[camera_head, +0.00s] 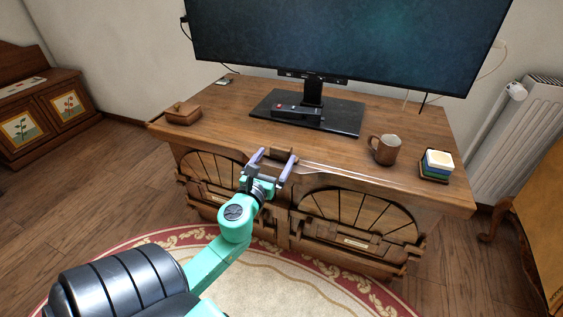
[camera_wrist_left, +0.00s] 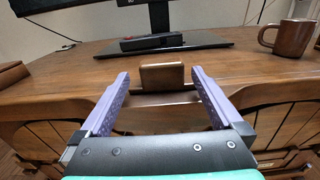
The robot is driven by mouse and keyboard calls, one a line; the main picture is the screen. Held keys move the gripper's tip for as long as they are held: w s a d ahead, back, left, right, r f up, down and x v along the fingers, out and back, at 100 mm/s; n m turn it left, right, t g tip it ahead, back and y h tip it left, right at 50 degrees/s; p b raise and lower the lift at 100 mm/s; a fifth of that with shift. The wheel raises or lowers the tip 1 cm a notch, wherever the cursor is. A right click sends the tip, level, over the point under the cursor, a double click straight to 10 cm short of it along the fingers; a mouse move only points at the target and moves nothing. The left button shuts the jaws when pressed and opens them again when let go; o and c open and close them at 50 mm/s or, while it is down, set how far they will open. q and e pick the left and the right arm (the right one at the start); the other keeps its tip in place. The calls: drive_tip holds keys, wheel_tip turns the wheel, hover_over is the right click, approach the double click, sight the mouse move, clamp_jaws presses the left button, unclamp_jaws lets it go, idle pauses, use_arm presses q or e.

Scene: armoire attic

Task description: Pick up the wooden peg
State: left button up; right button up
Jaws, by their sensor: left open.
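A small brown wooden block with rounded corners, seemingly the wooden peg (camera_wrist_left: 162,78), stands at the front edge of the wooden desk (camera_head: 360,101) in the left wrist view. In the head view it is hard to make out against the desk wood. My left gripper (camera_head: 276,154) is open at the desk's front edge, with its two purple fingers pointing toward the desk. In the left wrist view the block shows between the fingertips, with a gap on each side. I cannot tell whether it is fully between them in depth. My right gripper is not in view.
A large monitor (camera_head: 330,38) stands on a black base with a dark device (camera_head: 297,112) on it. A brown mug (camera_head: 384,149) and a stack of coasters (camera_head: 437,164) are at the right. A small wooden box (camera_head: 183,114) is at the left. The desk's front middle is mostly clear.

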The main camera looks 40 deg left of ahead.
use_arm(q)
drive_tip(key=x, duration=0.7)
drive_tip(key=shift+w+f+b, duration=0.2)
drive_tip(key=shift+w+b, duration=0.2)
drive_tip(key=c, duration=1.4)
